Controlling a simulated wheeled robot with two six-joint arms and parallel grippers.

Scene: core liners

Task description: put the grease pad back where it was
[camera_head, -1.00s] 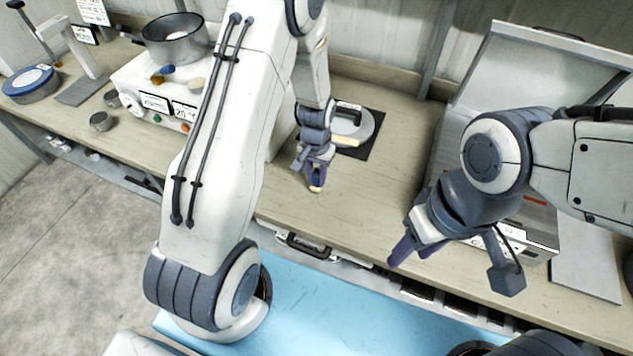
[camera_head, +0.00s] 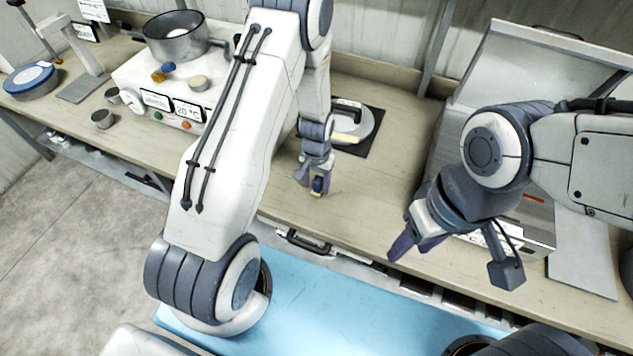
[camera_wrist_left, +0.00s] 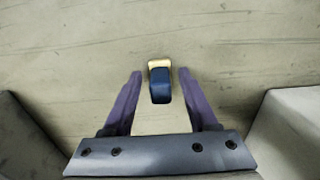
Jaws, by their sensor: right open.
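A small block with a dark blue top and tan base, which looks like the grease pad (camera_head: 318,186), is on the bench near its front edge. In the left wrist view the block (camera_wrist_left: 160,82) is between the two purple fingers, with a gap on each side. My left gripper (camera_head: 316,181) is open around it, pointing down; the left wrist view shows the same open fingers (camera_wrist_left: 159,85). My right gripper (camera_head: 415,246) is open and empty at the bench's front edge, to the right.
Behind the left gripper, a white disc with a handle (camera_head: 364,122) sits on a black mat (camera_head: 374,146). A heater box (camera_head: 135,82) with a metal pot (camera_head: 174,45) stands left. An open metal case (camera_head: 455,125) stands right. Bare bench (camera_head: 375,190) lies between the grippers.

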